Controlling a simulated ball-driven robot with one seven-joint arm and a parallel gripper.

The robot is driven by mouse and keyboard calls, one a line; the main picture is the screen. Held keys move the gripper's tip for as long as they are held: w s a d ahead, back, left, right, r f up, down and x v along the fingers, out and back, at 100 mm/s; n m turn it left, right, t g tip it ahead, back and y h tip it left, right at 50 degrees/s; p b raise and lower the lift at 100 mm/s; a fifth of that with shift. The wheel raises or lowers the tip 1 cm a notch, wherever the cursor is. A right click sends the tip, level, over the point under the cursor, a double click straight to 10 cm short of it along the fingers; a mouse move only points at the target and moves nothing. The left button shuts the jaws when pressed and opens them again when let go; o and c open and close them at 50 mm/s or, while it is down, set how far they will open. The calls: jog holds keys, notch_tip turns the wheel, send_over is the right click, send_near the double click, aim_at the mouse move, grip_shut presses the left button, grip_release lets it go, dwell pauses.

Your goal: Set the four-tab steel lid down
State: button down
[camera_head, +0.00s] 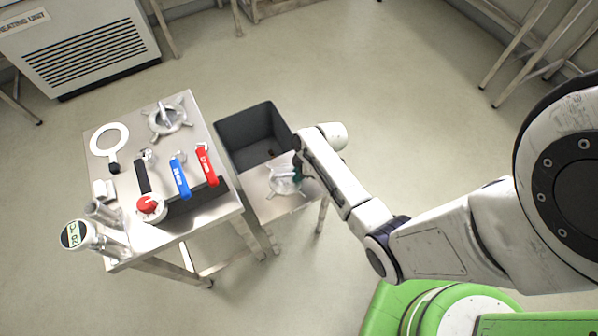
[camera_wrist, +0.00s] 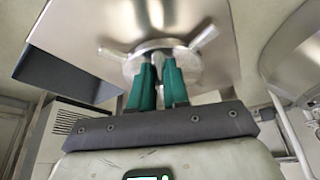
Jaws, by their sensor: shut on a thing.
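The four-tab steel lid (camera_head: 284,182) is over the small steel side table (camera_head: 262,205) in the head view. In the wrist view the lid (camera_wrist: 186,64) shows as a round disc with tabs sticking out, facing the bare steel top (camera_wrist: 85,30). My gripper (camera_wrist: 158,78) has its green fingers shut on the lid's central handle. In the head view my gripper (camera_head: 297,170) partly covers the lid's right side. I cannot tell whether the lid touches the table top or hangs just above it.
A larger steel table (camera_head: 215,220) at left holds a similar tabbed steel piece (camera_head: 168,119), a white ring (camera_head: 109,140), a blue-handled valve (camera_head: 180,178), a red-handled valve (camera_head: 206,165) and clear cylinders. A dark open bin (camera_head: 249,128) stands behind the side table.

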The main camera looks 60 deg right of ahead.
jog(key=c, duration=1.1)
grip_release()
jog(key=p+v, duration=0.2)
jog(key=v, duration=1)
jog(key=s+a+r+m+g+h, duration=0.1)
jog(key=s+a+r+m, duration=0.2)
jog(key=a, duration=0.5)
jog(key=s+a+r+m+g+h, duration=0.1)
jog(key=s+a+r+m, duration=0.2)
jog(key=s+a+r, duration=0.2)
jog(key=shift+s+a+r+m+g, duration=0.4)
jog(key=shift+a+r, duration=0.05)
jog(key=shift+a, duration=1)
